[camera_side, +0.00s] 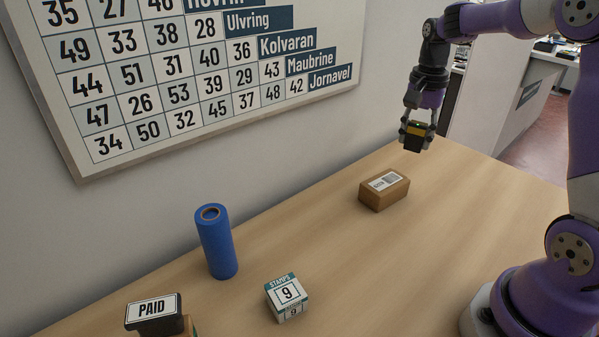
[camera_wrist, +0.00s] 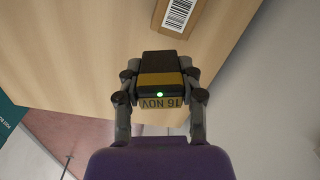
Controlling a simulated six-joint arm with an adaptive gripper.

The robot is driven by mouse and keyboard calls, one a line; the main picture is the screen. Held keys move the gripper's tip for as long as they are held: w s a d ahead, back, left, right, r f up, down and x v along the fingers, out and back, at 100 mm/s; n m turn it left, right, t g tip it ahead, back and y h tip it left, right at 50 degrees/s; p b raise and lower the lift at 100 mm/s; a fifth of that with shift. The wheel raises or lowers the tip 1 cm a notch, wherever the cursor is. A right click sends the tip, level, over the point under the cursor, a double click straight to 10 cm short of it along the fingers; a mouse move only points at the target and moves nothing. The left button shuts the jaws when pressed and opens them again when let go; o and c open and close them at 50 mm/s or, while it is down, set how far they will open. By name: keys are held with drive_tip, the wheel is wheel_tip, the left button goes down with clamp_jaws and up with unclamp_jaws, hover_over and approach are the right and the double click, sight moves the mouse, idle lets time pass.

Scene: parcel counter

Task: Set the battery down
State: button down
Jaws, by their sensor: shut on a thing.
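My gripper (camera_side: 416,134) is shut on the battery (camera_side: 413,142), a dark block with a yellow band and a small green light. In the wrist view the battery (camera_wrist: 161,66) sits between both fingers, with a lettered yellowish strip at its near side. I hold it near the far end of the wooden counter (camera_side: 480,215), beyond and right of a brown parcel. It appears to hang above the wood; the exact gap under it cannot be told.
The brown parcel (camera_side: 384,189) with a barcode label lies close by and shows in the wrist view (camera_wrist: 179,16). A blue cylinder (camera_side: 216,243), a stamps box (camera_side: 287,297) and a PAID sign (camera_side: 154,313) stand farther left. The counter's middle and right are clear.

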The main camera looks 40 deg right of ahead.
drive_tip(key=s+d+m, duration=0.3)
drive_tip(key=d, duration=0.4)
hover_over(467, 179)
wheel_tip(467, 179, down, 7)
drive_tip(key=shift+a+r, duration=0.1)
drive_tip(key=shift+f, duration=2.15)
drive_tip(key=shift+f, duration=0.2)
drive_tip(key=shift+c, duration=2.3)
unclamp_jaws()
drive_tip(key=shift+r, duration=0.1)
